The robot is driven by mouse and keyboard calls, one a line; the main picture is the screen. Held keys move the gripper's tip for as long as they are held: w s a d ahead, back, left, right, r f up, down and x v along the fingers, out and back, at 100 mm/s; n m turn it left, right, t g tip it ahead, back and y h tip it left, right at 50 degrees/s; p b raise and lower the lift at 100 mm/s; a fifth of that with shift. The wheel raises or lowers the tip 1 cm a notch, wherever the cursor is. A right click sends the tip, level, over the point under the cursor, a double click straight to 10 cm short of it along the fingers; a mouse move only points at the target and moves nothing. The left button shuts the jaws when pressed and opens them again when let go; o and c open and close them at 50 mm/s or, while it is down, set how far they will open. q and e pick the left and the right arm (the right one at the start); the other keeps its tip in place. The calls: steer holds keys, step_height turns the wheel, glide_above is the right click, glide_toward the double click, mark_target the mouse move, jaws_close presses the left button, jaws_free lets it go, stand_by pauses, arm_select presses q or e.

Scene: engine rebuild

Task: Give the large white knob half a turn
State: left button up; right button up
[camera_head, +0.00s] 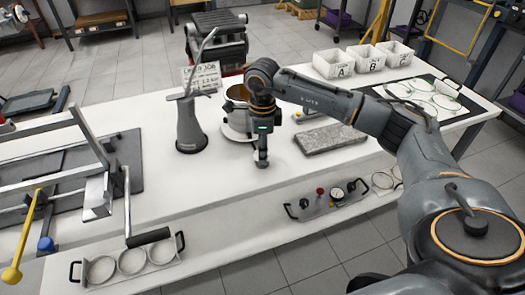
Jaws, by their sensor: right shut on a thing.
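A small panel (300,209) with black handles lies at the table's front edge, right of centre. On it is a white round piece (338,194) with a dark rim; it is too small to tell whether it is the knob or a gauge. A red-topped knob (320,192) and a dark knob (351,186) sit either side of it. My right gripper (262,161) points down over the white table, left of and behind the panel, apart from it. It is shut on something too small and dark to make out. My left gripper is out of view.
A white pot (238,121) stands just behind my right gripper, with a grey flask-like stand (190,125) to its left. A grey slab (329,138) lies to its right. White bins (341,64) stand at the back. A frame with a black-gripped crank (148,238) is at left.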

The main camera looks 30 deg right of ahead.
steer(key=shift+n, duration=0.5)
steer(key=o, duration=1.1)
steer(key=shift+o, duration=0.2)
steer(key=shift+r, duration=0.1)
step_height(320, 180, up, 12)
